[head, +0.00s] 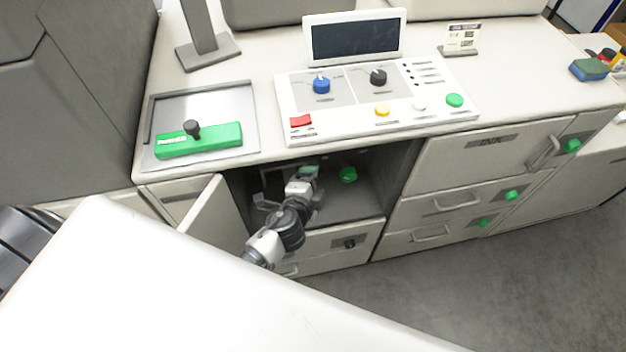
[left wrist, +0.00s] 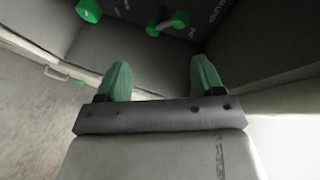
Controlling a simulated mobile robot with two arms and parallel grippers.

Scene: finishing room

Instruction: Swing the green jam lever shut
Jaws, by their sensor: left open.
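My left gripper (head: 303,175) reaches into the open compartment under the counter. Its two green-padded fingers (left wrist: 158,80) are apart, with nothing between them in the left wrist view. A green knob (head: 348,174) shows in the compartment, just right of the gripper and apart from it. In the left wrist view, a grey bar with green ends (left wrist: 180,19) lies against the dark back, beyond the fingertips. Another green knob (left wrist: 88,10) is cut by the top edge. I cannot tell for certain which is the jam lever. My right gripper is not in view.
An open door (head: 212,222) stands left of my left arm. Drawers with handles (head: 457,201) are to the right. On the counter are a control panel (head: 345,122), a screen (head: 355,40) and a tray (head: 247,105) with a green block (head: 215,140). A white surface fills the lower left foreground.

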